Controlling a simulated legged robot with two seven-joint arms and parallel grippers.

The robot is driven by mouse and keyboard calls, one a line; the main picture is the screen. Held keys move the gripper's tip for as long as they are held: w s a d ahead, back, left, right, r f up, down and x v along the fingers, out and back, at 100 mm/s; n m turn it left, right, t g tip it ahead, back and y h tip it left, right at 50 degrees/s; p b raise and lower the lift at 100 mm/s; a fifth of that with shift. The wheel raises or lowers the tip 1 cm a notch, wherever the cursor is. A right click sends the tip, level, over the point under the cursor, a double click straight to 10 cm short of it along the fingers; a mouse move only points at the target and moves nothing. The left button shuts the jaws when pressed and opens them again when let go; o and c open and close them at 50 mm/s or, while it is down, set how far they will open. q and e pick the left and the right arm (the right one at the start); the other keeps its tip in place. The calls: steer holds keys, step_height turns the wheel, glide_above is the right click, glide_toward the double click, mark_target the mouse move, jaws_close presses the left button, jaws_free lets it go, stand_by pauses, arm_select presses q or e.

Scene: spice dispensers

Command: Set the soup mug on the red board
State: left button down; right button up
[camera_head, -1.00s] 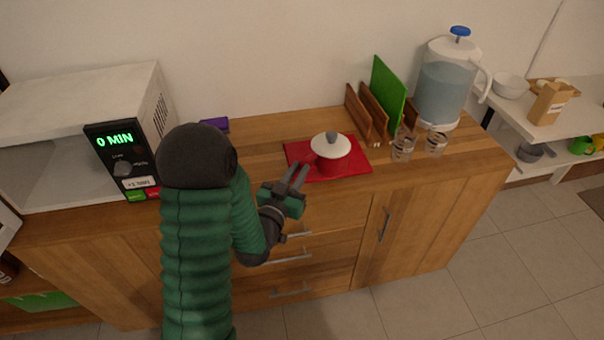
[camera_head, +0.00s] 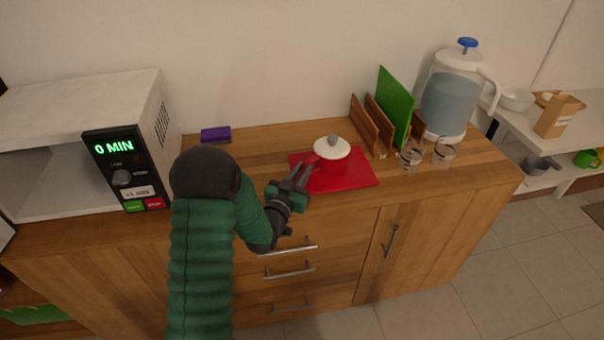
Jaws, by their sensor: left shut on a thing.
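The soup mug (camera_head: 333,171) is red with a white lid and a grey knob. It is upright on or just over the red board (camera_head: 362,180), which lies flat on the wooden counter; I cannot tell if its base touches. My left gripper (camera_head: 304,170) reaches in from the lower left and is shut at the mug's left side, on its handle, which the fingers partly hide. My right gripper is not in view.
A microwave (camera_head: 80,130) stands at the left. A purple sponge (camera_head: 215,135) lies behind my arm. A wooden rack with a green board (camera_head: 396,105), glasses (camera_head: 411,157) and a water dispenser (camera_head: 451,95) stand to the right.

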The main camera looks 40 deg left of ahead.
arm_select(q)
steer(key=c, duration=1.8)
jaws_free()
steer(key=shift+f, duration=0.1)
steer(key=o, duration=0.4)
steer(key=shift+s+d, duration=0.1)
steer(key=shift+d, duration=0.2)
steer(key=shift+s, duration=0.2)
steer(key=v, duration=0.7)
steer(key=shift+s, duration=0.4)
steer(key=s+p, duration=0.1)
steer(key=p, duration=0.1)
steer(key=s+d+r+p, duration=0.1)
steer(key=shift+s, duration=0.3)
steer(key=shift+s+d+f+p, duration=0.1)
steer(key=shift+s+f+p, duration=0.05)
steer(key=shift+s+p, duration=0.15)
steer(key=shift+s+f, duration=0.15)
steer(key=shift+f, duration=0.1)
